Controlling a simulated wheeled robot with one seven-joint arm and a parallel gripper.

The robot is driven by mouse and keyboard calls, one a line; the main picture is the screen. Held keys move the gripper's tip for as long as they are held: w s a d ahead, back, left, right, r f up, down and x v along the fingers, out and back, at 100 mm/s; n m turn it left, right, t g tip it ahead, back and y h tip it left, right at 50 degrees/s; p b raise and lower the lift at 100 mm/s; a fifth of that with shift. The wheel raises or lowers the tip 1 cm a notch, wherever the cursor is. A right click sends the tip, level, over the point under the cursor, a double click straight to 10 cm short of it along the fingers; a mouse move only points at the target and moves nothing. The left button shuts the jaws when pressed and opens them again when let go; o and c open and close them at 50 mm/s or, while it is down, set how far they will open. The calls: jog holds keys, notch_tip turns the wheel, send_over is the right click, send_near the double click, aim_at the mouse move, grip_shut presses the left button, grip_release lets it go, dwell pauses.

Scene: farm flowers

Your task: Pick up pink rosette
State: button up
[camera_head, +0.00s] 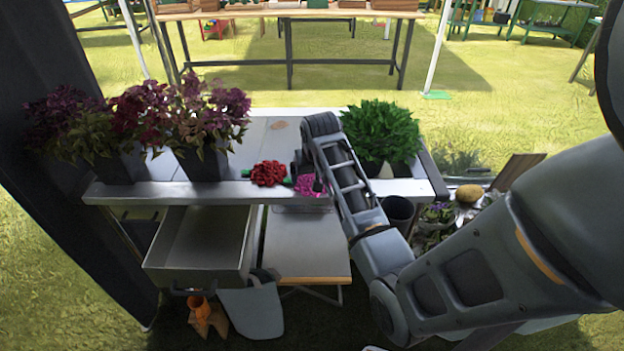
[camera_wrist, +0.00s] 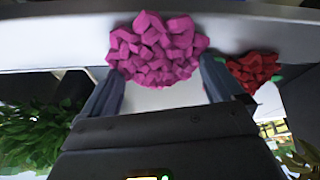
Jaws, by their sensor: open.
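The pink rosette (camera_head: 308,186) lies on the metal tabletop near its front edge, partly hidden by my arm in the head view. In the wrist view the pink rosette (camera_wrist: 157,50) sits at the top centre, between and just beyond the two fingertips. My gripper (camera_wrist: 160,85) is open, with one finger on either side of the rosette's lower part. I cannot tell whether the fingers touch it. In the head view my gripper (camera_head: 308,170) is mostly hidden by my own wrist.
A red rosette (camera_head: 269,173) lies close to the left of the pink one; it also shows in the wrist view (camera_wrist: 250,70). Purple potted plants (camera_head: 205,115) stand at the left, a green leafy plant (camera_head: 380,130) at the right. A drawer (camera_head: 205,240) hangs open below the tabletop (camera_head: 150,192).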

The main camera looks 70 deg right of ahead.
jog(key=shift+d+f, duration=0.1)
jog(key=shift+f, duration=0.15)
jog(key=shift+c, duration=0.3)
jog(key=c, duration=1)
